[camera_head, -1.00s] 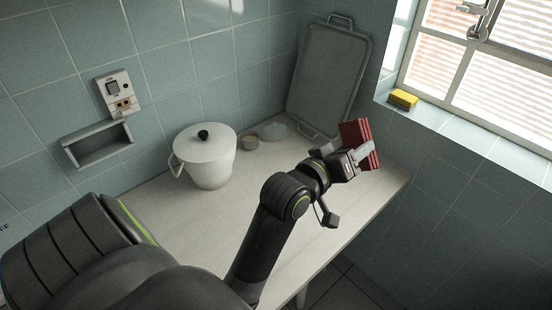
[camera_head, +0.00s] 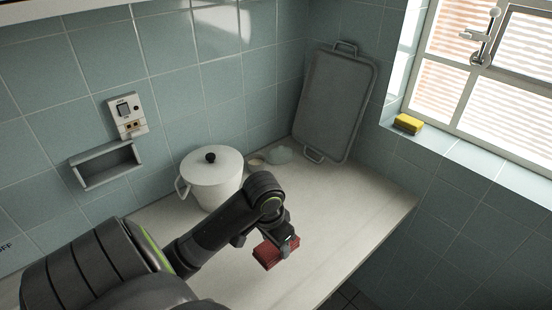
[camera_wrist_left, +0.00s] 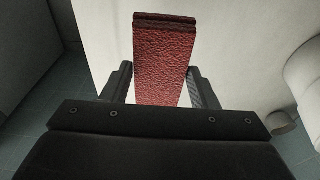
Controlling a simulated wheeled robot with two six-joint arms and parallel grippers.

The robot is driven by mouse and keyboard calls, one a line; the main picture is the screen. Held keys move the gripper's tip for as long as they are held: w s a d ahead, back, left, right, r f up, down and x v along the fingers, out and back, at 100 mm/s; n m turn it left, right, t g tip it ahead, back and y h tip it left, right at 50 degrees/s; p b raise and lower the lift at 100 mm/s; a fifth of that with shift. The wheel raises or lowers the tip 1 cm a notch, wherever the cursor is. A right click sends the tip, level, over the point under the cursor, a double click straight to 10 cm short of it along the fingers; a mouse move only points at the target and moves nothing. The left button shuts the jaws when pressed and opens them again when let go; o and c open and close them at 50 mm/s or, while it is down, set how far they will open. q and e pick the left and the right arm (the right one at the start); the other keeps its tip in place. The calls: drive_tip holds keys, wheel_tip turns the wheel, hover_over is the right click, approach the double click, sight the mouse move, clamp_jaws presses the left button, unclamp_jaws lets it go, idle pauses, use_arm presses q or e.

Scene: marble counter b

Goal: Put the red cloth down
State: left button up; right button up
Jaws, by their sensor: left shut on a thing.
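The red cloth (camera_head: 266,254) is a folded, flat dark-red bundle over the marble counter (camera_head: 345,210). My left gripper (camera_head: 289,243) is shut on the red cloth, in the middle of the head view. In the left wrist view the cloth (camera_wrist_left: 165,62) stands between the two fingers (camera_wrist_left: 160,88), with its textured broad face showing. I cannot tell whether the cloth touches the counter or hangs just above it. My right gripper is in neither view.
A white lidded pot (camera_head: 212,180) stands behind my left arm. A small bowl (camera_head: 279,155) sits near the wall, and a grey tray (camera_head: 336,100) leans there. A yellow sponge (camera_head: 408,123) lies on the windowsill. The counter's right part is clear.

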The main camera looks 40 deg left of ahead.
sight(272, 248)
use_arm(q)
wheel_tip(272, 248, down, 3)
drive_tip(key=shift+d+r+b, duration=0.1)
drive_tip(key=shift+b, duration=0.9)
wheel_tip(272, 248, down, 3)
drive_tip(key=shift+r, duration=0.2)
drive_tip(key=shift+f, duration=2)
drive_tip(key=o, duration=0.9)
drive_tip(key=shift+w, duration=0.1)
drive_tip(key=shift+r, duration=0.1)
drive_tip(key=r, duration=0.5)
drive_tip(key=s+r+p, duration=0.1)
drive_tip(key=r, duration=0.1)
drive_tip(key=shift+r, duration=0.2)
drive_tip(key=r+p, duration=0.2)
drive_tip(key=r, duration=0.1)
drive_tip(key=shift+s, duration=0.3)
drive_tip(key=shift+s+r+p, duration=0.15)
drive_tip(key=shift+r+p, duration=0.55)
drive_tip(key=shift+p, duration=0.05)
